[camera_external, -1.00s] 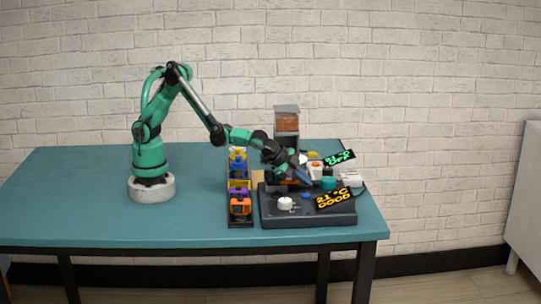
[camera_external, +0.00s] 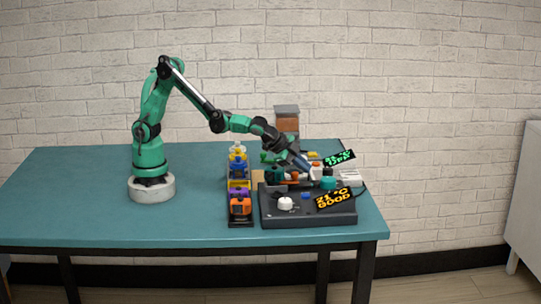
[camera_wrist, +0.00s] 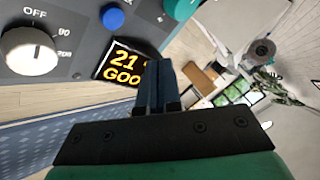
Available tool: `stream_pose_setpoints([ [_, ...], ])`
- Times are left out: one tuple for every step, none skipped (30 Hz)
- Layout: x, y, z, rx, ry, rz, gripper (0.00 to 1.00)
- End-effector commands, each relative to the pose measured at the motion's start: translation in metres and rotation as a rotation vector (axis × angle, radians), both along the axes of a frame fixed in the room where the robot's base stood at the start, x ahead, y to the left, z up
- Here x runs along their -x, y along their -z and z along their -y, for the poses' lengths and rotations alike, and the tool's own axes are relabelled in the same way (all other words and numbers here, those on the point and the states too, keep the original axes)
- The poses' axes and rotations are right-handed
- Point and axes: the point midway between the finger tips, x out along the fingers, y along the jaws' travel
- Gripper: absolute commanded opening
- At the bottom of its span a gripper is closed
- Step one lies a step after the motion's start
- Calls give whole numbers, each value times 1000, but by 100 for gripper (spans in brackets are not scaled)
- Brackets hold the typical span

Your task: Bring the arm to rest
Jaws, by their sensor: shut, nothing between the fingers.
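My green and black arm reaches from its round base over the right part of the teal table (camera_external: 95,200). My gripper (camera_external: 305,166) is above the dark control panel (camera_external: 272,213), pointing down and to the right. In the wrist view my gripper (camera_wrist: 160,75) shows its two dark blue fingers closed together, with nothing between them. The fingers lie in front of part of the panel and the orange "21 GOOD" display (camera_wrist: 120,65). That display also shows in the external view (camera_external: 334,198).
The panel carries a white knob (camera_external: 285,203), a blue button (camera_external: 305,196) and a teal part (camera_external: 328,182). A green-lettered display (camera_external: 339,158) is behind. A rack of colourful items (camera_external: 239,190) stands left of the panel, a hopper-like tower (camera_external: 287,122) behind. The table's left is clear.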

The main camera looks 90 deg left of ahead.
Motion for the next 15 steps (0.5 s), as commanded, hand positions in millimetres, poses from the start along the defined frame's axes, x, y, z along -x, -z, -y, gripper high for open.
stream_pose_setpoints([
  [0, 0, 0, 1, -2, -1, 0],
  [1, -1, -1, 3, -4, -2, 0],
  [3, -3, -4, 9, -11, -4, 0],
  [5, -5, -7, 17, -18, -8, 0],
  [7, -8, -11, 27, -29, -12, 0],
  [12, -13, -18, 43, -48, -18, 0],
  [17, -17, -24, 60, -65, -25, 0],
  [23, -22, -31, 76, -84, -32, 0],
  [32, -27, -41, 105, -114, -43, 0],
  [40, -32, -49, 128, -138, -50, 0],
  [48, -36, -57, 152, -162, -59, 0],
  [60, -40, -66, 185, -195, -70, 0],
  [69, -42, -73, 209, -220, -78, 0],
  [78, -44, -79, 234, -243, -85, 0],
  [90, -46, -87, 267, -276, -95, 0],
])
